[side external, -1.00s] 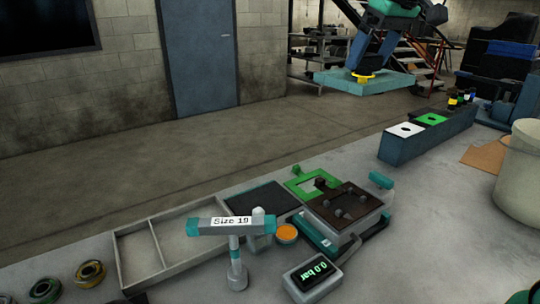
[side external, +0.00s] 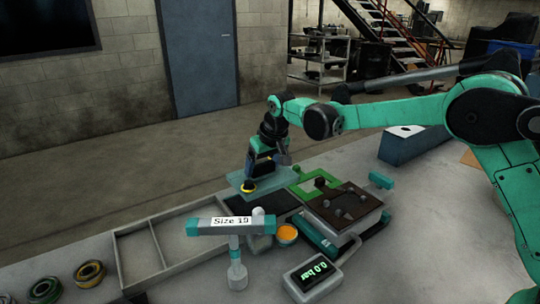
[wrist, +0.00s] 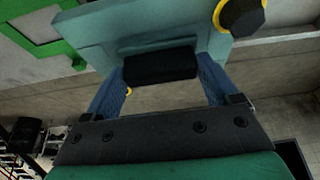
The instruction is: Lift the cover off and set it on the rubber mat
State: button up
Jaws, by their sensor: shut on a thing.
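The cover is a flat teal plate (side external: 274,183) with a yellow-ringed black cap at its near edge; it also fills the top of the wrist view (wrist: 95,40). My gripper (side external: 261,172) is above the plate and shut on its black handle. In the wrist view the two blue fingers of my gripper (wrist: 160,72) stand either side of that handle (wrist: 160,67). The plate looks roughly level over the dark rubber mat (side external: 236,206), partly covering it. I cannot tell whether it touches the mat.
A green frame (side external: 318,186) and a brown-topped block with knobs (side external: 345,208) stand right of the mat. A grey divided tray (side external: 160,240) lies to the left. In front are a "Size 19" sign (side external: 230,221), an orange-filled cup (side external: 287,232) and a pressure readout (side external: 310,273).

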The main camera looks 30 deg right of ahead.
jog(key=shift+f, duration=3.15)
jog(key=o, duration=1.4)
jog(key=shift+v, duration=2.8)
